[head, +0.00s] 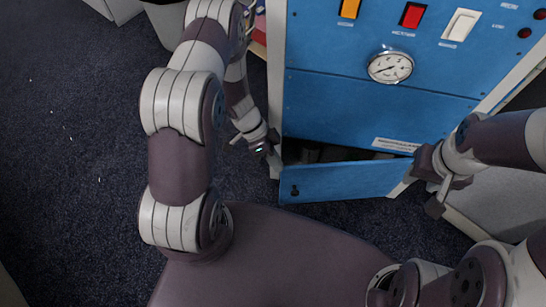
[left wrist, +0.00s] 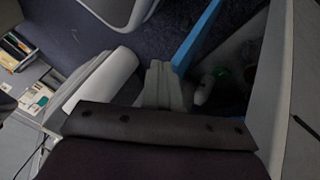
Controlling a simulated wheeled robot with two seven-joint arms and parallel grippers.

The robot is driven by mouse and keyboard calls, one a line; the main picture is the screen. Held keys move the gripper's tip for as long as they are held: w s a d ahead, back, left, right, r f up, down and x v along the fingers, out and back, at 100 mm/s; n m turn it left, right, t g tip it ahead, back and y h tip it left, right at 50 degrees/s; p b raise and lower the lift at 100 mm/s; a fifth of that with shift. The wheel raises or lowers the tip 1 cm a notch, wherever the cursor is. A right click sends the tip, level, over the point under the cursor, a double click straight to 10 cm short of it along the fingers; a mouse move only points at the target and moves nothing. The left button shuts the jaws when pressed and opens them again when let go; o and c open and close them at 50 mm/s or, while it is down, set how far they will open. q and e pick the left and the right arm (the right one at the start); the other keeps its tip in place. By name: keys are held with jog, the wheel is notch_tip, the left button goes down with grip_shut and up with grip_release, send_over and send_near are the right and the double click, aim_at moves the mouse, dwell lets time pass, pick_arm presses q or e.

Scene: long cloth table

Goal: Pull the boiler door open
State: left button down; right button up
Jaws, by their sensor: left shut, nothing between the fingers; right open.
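The boiler door (head: 345,181) is a blue panel low on the front of the blue boiler (head: 350,105). It stands partly open, with a dark gap behind its top edge that is wider at the left and narrows to the right. A small dark knob or lock (head: 295,191) is near its left end. My left gripper (head: 272,160) is shut and empty, beside the door's left edge. In the left wrist view, its fingers (left wrist: 163,85) are together near the blue door edge (left wrist: 195,38). My right gripper (head: 437,190) is open and empty, just right of the door's right end.
The boiler front has a round gauge (head: 390,67), an orange switch (head: 350,8), a red switch (head: 412,14) and a white switch (head: 461,24). A small green thing (left wrist: 221,72) shows in the dark interior. Dark carpet (head: 70,170) is clear at the left.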

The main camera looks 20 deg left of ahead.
aim_at(284, 175)
pick_arm(q)
jog(key=b+x, duration=0.2)
jog(key=x, duration=0.3)
jog(key=shift+f, duration=0.15)
jog(key=shift+d, duration=0.1)
pick_arm(e)
notch_tip(284, 175, down, 3)
jog(key=shift+r, duration=0.15)
pick_arm(q)
jog(key=shift+s+d, duration=0.2)
jog(key=shift+s, duration=0.2)
pick_arm(e)
jog(key=shift+s+a+r, duration=0.1)
jog(key=shift+s+r, duration=0.05)
